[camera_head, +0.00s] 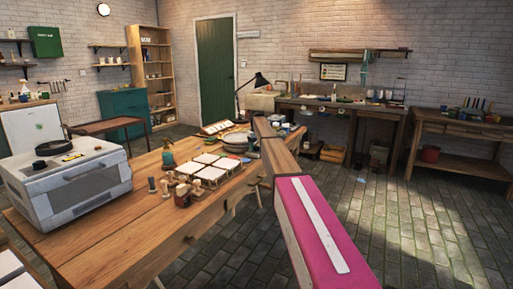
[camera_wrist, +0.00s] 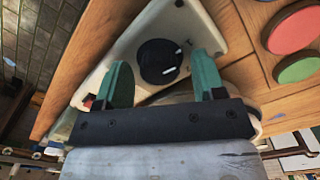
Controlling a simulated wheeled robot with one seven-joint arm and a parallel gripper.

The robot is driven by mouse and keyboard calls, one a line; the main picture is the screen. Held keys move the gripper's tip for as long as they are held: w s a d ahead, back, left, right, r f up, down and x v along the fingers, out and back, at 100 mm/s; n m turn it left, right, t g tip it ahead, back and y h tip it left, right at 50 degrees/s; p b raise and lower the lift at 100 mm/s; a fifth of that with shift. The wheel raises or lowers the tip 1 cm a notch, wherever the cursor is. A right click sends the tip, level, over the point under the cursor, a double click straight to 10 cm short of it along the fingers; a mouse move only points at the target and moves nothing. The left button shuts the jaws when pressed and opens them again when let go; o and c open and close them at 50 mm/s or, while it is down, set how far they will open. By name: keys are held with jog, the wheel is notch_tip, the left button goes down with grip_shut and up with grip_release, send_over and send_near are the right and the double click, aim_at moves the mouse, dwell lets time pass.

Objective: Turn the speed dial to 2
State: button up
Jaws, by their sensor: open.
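In the wrist view, a round black dial (camera_wrist: 158,61) with short white marks sits on an off-white, wedge-shaped housing (camera_wrist: 208,37). I cannot read a number beside it. My gripper (camera_wrist: 161,62) is open, with one green finger to the left of the dial and one to the right. A gap shows between each finger and the dial, and whether the fingers are down at its height is unclear. In the head view, my arm reaches over the wooden workbench (camera_head: 110,225), and the dial and my gripper cannot be made out there.
A red disc (camera_wrist: 293,29) and a green disc (camera_wrist: 298,68) lie right of the housing in the wrist view. The head view shows white tiles (camera_head: 210,172), small stamps (camera_head: 182,193), a spray bottle (camera_head: 168,154) and a white appliance (camera_head: 70,187) on the workbench.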

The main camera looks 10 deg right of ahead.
jog(key=c, duration=0.9)
jog(key=shift+m, duration=0.4)
jog(key=m, duration=0.4)
jog(key=shift+m, duration=0.4)
jog(key=m, duration=0.6)
jog(key=shift+d, duration=0.1)
